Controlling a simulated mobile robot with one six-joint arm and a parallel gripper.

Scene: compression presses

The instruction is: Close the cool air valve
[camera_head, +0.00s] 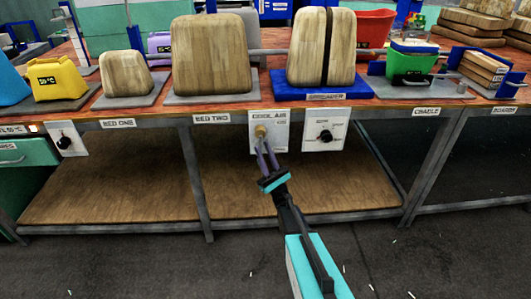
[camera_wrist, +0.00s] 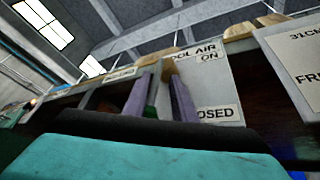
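The cool air valve (camera_head: 261,131) is a small brass-coloured knob on a white panel (camera_head: 283,120) labelled COOL AIR, on the front edge of the workbench. My gripper (camera_head: 264,145) reaches up to it from below, with two purple fingers slightly apart. The fingertips are at or just below the knob; I cannot tell whether they touch it. In the wrist view, the gripper fingers (camera_wrist: 163,78) stand apart in front of the panel (camera_wrist: 211,85), which reads ON above and CLOSED below. The knob is not clearly visible there, so its setting cannot be read.
A second white panel (camera_head: 326,130) with a black dial sits just right. The workbench (camera_head: 385,106) carries wooden blocks, a yellow container (camera_head: 57,80) and a green crate (camera_head: 412,62). A wooden lower shelf (camera_head: 120,190) lies under it, and the floor in front is open.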

